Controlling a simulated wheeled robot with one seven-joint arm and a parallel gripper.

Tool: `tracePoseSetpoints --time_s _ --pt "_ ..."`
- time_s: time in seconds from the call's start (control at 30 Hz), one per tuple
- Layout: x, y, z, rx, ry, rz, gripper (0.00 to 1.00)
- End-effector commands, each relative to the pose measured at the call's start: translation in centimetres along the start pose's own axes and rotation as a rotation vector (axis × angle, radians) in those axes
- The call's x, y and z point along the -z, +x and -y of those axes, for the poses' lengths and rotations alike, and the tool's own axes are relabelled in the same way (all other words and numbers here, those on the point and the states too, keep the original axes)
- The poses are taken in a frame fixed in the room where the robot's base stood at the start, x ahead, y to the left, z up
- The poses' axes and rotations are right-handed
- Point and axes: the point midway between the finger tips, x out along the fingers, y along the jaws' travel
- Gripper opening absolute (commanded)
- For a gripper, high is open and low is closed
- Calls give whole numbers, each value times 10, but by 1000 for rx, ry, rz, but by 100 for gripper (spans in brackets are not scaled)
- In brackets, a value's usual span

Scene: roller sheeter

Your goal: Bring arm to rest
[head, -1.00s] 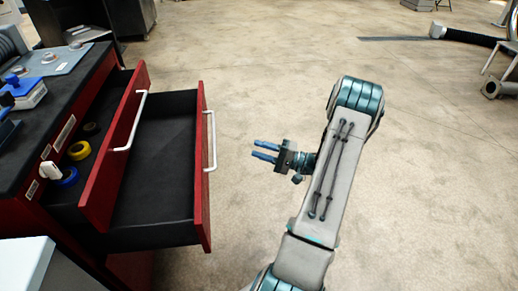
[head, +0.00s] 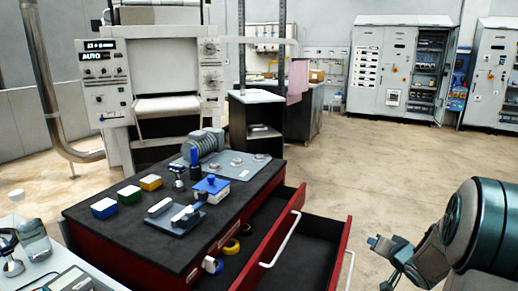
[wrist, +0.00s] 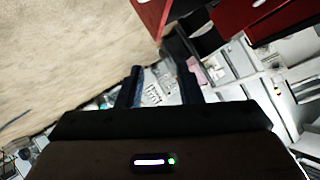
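My gripper (head: 380,243) is at the lower right of the head view, beside my raised arm and to the right of the open drawers. Its fingers are small there and partly cut by the arm. In the wrist view the two dark fingers of my gripper (wrist: 160,88) stand apart with a clear gap between them. Nothing is held between them.
A red tool cabinet (head: 150,232) with a black top stands at the centre left. Two of its drawers are pulled out, the lower drawer (head: 310,262) nearest my gripper. Open floor (head: 385,165) lies behind and to the right. Electrical cabinets (head: 378,70) stand far back.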

Motion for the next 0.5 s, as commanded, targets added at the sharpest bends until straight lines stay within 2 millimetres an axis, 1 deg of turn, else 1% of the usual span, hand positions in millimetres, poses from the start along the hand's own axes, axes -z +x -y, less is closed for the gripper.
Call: tracePoseSetpoints --time_s 0.03,0.13,0.23,0.37,0.4,0.47,0.5 --pt "15 -17 21 -55 -53 0 33" --pt "26 -46 44 -179 -141 22 33" --pt "28 -81 67 -283 -211 74 33" --pt "19 -132 97 -378 -281 182 33" --pt "13 -149 106 -397 -300 226 33" --pt "3 -175 120 -414 -327 296 33" --pt "-6 -193 130 -419 -344 349 33"
